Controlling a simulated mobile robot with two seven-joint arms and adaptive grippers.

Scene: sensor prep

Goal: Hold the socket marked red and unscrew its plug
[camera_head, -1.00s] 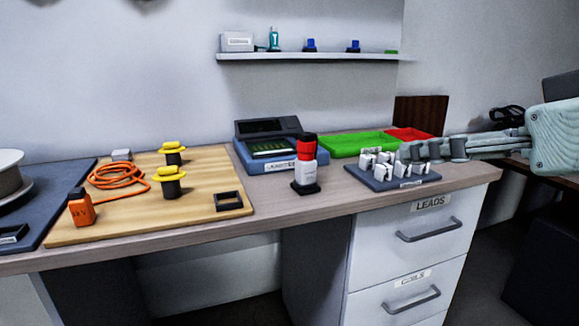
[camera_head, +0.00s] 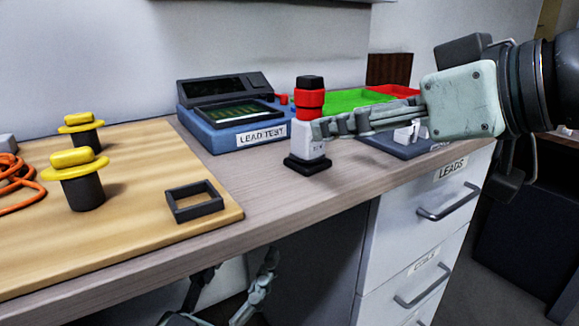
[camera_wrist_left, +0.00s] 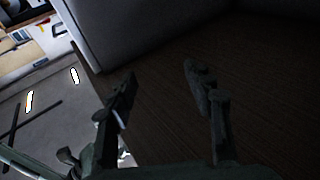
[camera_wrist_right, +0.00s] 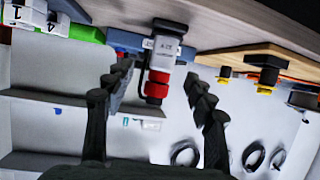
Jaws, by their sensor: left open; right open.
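The red-marked socket (camera_head: 311,140) stands upright on a black base, a white body with a red ringed part (camera_head: 310,98) and black top above. In the right wrist view the socket (camera_wrist_right: 163,48) appears inverted, between the fingers in the picture. My right gripper (camera_head: 318,130) reaches in from the right at the white body; its fingers (camera_wrist_right: 157,80) are apart and hold nothing. I cannot tell whether they touch the socket. My left gripper (camera_wrist_left: 160,85) is open and empty, low in front of the desk; its fingers show at the head view's bottom edge.
A blue lead tester (camera_head: 235,125) stands behind the socket. Green (camera_head: 350,98) and red trays lie beyond my right arm, and a dark rack (camera_head: 395,145) is partly hidden by it. A wooden board (camera_head: 130,230) with two yellow-capped posts (camera_head: 84,190) and a black square frame (camera_head: 195,202) lies left.

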